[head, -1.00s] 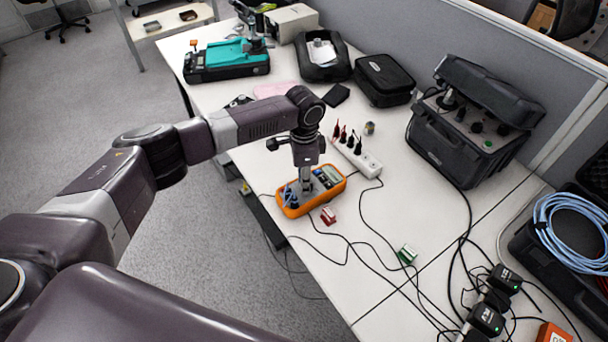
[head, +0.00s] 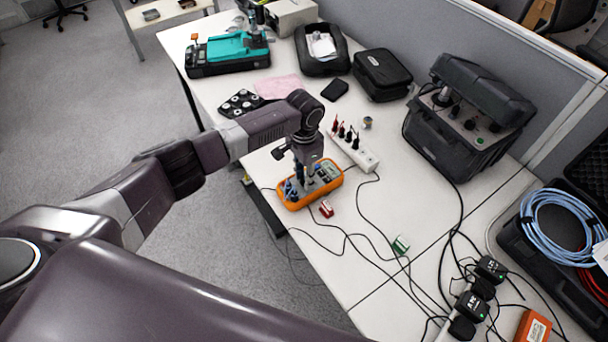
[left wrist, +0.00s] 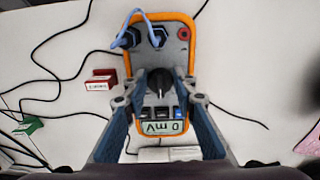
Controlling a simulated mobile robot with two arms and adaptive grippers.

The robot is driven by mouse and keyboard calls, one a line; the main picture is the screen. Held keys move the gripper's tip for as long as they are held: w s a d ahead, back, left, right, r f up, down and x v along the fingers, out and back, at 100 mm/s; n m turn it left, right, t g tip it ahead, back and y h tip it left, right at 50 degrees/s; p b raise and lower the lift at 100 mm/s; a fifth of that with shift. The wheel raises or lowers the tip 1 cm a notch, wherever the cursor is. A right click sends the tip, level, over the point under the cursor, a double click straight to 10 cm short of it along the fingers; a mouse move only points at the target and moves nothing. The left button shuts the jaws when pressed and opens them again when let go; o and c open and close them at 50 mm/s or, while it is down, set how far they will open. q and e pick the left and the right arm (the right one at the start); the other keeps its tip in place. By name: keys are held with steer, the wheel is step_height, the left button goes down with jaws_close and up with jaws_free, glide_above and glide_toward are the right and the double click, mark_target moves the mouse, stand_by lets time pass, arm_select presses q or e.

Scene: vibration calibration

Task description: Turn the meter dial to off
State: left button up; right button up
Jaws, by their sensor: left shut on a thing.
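The orange-edged meter (head: 325,188) lies on the white table and also shows in the left wrist view (left wrist: 192,62). Its round black dial (left wrist: 160,80) is in the middle of its face, with a light mark on the knob. Its display (left wrist: 165,127) seems to read 0 mV, upside down in that view. My left gripper (head: 304,184) points down over the meter. In the left wrist view its two fingers (left wrist: 160,100) stand on either side of the dial, shut on it. The fingers' contact with the knob is hard to see. My right gripper is not in view.
A red block (head: 326,209) and a green block (head: 400,245) lie near the meter among loose black cables. A white power strip (head: 354,150) is behind it. A large black case (head: 455,140) stands right; a teal device (head: 228,50) stands at the back.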

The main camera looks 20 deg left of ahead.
arm_select(q)
steer(key=o, duration=1.1)
steer(key=shift+o, duration=0.2)
step_height(320, 180, up, 12)
